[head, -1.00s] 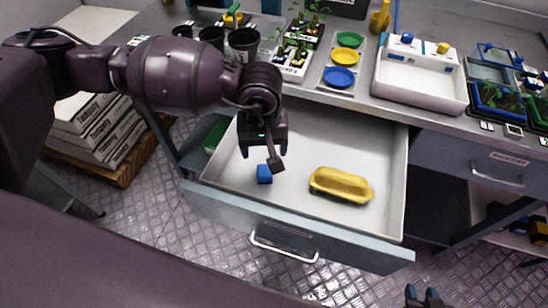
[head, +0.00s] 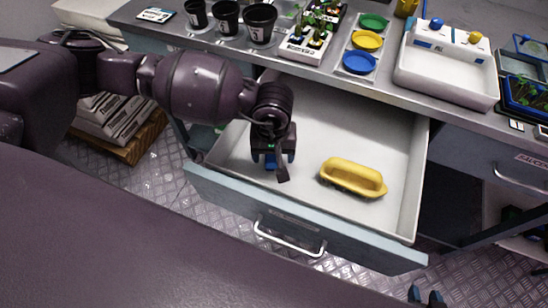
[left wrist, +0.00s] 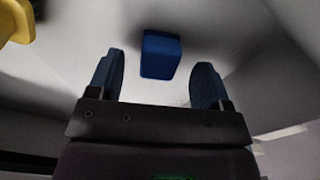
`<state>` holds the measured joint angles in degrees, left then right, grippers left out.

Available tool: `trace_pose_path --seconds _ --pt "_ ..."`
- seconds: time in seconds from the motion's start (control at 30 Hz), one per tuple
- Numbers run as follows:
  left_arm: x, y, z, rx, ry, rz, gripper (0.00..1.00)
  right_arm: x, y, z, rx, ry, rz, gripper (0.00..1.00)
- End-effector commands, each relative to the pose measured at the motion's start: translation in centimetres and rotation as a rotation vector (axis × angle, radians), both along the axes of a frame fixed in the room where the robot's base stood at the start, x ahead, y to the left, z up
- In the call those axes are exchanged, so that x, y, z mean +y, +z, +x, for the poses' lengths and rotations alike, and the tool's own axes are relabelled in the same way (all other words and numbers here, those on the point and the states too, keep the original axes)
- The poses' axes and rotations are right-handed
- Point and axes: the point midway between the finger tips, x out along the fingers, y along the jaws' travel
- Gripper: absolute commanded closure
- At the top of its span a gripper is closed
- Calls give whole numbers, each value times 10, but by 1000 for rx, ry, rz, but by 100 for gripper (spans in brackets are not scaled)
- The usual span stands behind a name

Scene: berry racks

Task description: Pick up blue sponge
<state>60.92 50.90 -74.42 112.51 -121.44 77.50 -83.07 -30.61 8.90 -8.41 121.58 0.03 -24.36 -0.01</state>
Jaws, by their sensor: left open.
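The blue sponge (left wrist: 160,54) lies in the open drawer (head: 408,180). In the left wrist view it is a small blue block just past the fingertips, between their lines. In the head view only a bit of the sponge (head: 270,166) shows, mostly hidden by my gripper. My left gripper (head: 272,165) points down into the drawer right over the sponge. Its two fingers (left wrist: 158,75) are apart with nothing between them in the left wrist view. The tips of my right gripper (head: 427,296) show at the bottom edge of the head view.
A yellow brush-like object (head: 353,177) lies in the drawer to the right of my left gripper. The drawer front (head: 290,222) with its handle stands toward me. The countertop above holds black pots (head: 227,17), coloured dishes (head: 367,40) and a white basin (head: 445,70).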

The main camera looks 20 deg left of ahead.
Motion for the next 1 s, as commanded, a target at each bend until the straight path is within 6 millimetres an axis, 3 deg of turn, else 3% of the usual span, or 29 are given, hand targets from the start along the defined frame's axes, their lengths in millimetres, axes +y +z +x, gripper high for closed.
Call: trace_pose_path --seconds 0.03,0.17,0.43,0.8,1.0 --pt "1 -12 -1 7 1 1 28 0 -4 0 4 0 0 64" --pt "1 -26 -1 6 0 1 28 0 -5 1 3 1 0 64" --pt "1 -27 0 0 0 0 29 0 -5 1 3 -1 1 64" --pt "1 -27 0 1 1 1 84 -1 -7 -3 14 -3 0 64" --pt "1 -26 0 0 1 0 84 -1 -8 -4 16 -4 -1 64"
